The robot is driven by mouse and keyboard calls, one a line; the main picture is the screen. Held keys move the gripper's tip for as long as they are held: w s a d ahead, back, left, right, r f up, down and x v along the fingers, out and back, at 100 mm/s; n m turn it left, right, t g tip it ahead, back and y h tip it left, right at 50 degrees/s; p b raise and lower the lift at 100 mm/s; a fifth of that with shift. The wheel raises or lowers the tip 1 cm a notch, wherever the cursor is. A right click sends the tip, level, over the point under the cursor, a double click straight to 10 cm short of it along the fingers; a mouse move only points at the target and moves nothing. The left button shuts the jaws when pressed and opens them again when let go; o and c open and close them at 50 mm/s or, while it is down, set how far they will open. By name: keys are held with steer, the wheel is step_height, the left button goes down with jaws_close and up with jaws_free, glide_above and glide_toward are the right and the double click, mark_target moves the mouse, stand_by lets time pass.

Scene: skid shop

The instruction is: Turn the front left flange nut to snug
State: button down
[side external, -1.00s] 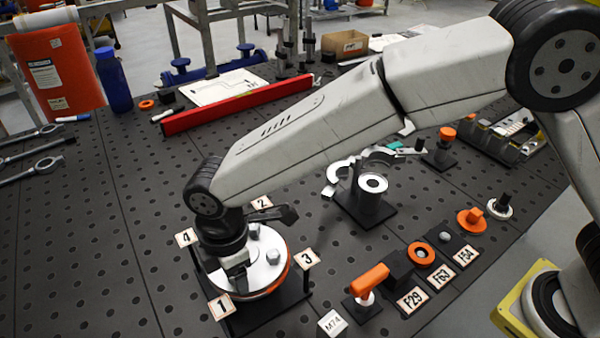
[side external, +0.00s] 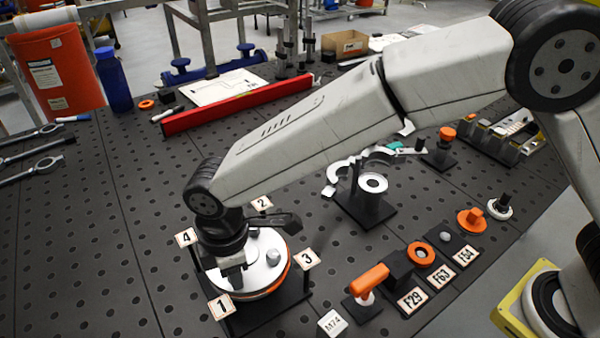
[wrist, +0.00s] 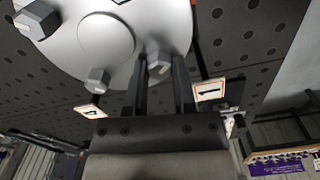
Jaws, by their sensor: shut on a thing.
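The flange (side external: 268,275) is a round silver plate with an orange rim on a dark stand, with number tags around it. My gripper (side external: 236,284) is lowered over its edge near tag 1 (side external: 221,306). In the wrist view, my gripper's (wrist: 160,64) two dark fingers stand either side of a silver hex flange nut (wrist: 158,62) and are shut on it. Another nut (wrist: 98,80) is near tag 4 (wrist: 90,111), and a further one (wrist: 38,20) is at the upper left. One nut (side external: 272,257) shows clear of my gripper in the side view. The gripped nut's seating is hidden.
Tags 2 (side external: 261,203), 3 (side external: 307,259) and 4 (side external: 186,238) stand close around the flange.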

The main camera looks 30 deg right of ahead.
steer(key=m, duration=0.7)
steer(key=shift+r, duration=0.1)
steer(key=m, duration=0.3)
steer(key=shift+m, duration=2.1)
steer(key=shift+a+r, duration=0.1)
steer(key=c, duration=0.6)
jaws_free()
steer(key=shift+o, duration=0.8)
